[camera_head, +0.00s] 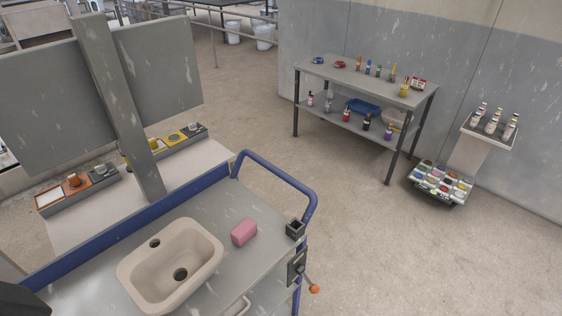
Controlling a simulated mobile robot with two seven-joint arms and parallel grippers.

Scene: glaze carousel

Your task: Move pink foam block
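The pink foam block (244,232) lies on the grey top of a cart (212,207) with a blue rail. It sits to the right of a beige sink basin (140,268), apart from it. Nothing is touching the block from above. Neither of my grippers can be made out in the head view. A dark shape shows at the bottom left corner, but I cannot tell what it is.
A small dark square cup (295,229) stands at the cart's right corner, by the blue handle (290,172). A two-level table (345,80) with bottles stands behind. A pedestal (488,135) holds more bottles. Open floor lies right of the cart.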

